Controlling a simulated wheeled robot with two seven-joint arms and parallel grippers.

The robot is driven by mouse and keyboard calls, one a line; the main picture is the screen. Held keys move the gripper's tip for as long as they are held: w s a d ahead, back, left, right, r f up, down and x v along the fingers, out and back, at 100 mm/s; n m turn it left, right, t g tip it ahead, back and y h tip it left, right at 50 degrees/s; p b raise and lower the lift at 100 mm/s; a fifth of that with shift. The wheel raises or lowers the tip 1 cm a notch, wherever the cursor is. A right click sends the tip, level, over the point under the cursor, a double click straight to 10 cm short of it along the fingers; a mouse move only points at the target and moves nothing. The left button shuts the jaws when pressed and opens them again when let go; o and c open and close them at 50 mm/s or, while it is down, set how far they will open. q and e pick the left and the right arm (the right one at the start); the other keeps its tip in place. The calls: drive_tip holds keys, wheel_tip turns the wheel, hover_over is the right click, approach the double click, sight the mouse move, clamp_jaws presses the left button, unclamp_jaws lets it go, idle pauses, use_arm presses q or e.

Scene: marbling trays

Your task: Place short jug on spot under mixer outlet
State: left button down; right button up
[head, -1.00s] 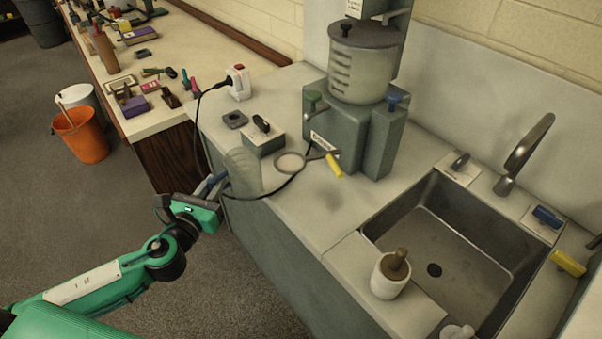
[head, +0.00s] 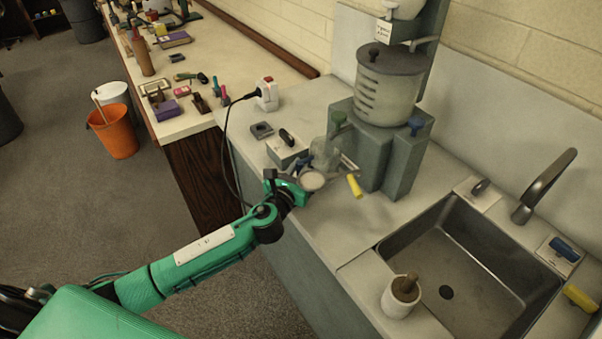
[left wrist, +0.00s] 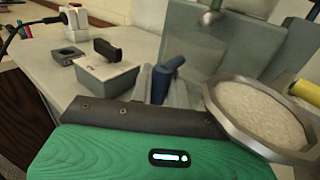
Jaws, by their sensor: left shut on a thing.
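The short jug (head: 325,152) is clear and see-through. It appears upright in front of the mixer (head: 385,85), at or just below its green tap (head: 340,118). My left gripper (head: 308,163) is shut on the jug from the left-front side. Whether the jug's base touches the counter cannot be told. The spot under the outlet cannot be made out. My right gripper is not in view.
A round grey-rimmed thing (head: 312,180) lies close beside my left gripper, with a yellow piece (head: 354,186) to its right. A small box with a black handle (head: 287,148) stands left of the jug. A sink (head: 470,270) and a mortar (head: 400,297) are at right.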

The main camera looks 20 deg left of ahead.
use_arm(q)
drive_tip(key=shift+w+d+f, duration=0.1)
drive_tip(key=shift+w+d, duration=0.05)
drive_tip(key=shift+w, duration=0.05)
wheel_tip(320, 180, down, 2)
drive_tip(key=shift+f, duration=0.7)
drive_tip(key=c, duration=1.3)
unclamp_jaws()
drive_tip(key=shift+f, duration=0.1)
drive_tip(key=shift+c, duration=0.2)
